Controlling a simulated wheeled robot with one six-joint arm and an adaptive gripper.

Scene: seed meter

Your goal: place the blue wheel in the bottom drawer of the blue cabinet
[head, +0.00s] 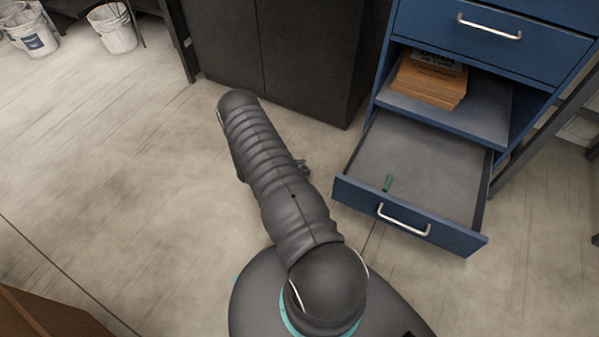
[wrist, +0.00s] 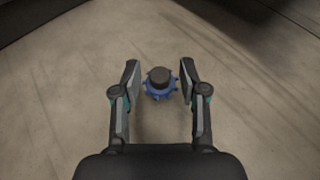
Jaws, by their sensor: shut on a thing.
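The blue wheel (wrist: 157,93) is toothed with a dark hub and shows in the wrist view between my fingertips. My gripper (wrist: 160,77) is shut on it, with a finger at each side. The floor fills the view behind it. In the head view my arm hides the wheel and most of my gripper. The blue cabinet (head: 545,63) stands at the right. Its bottom drawer (head: 440,165) is pulled open, to the right of my arm, with a silver handle on its front.
A black cabinet (head: 275,50) stands behind my arm. White buckets (head: 113,28) are at the far left.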

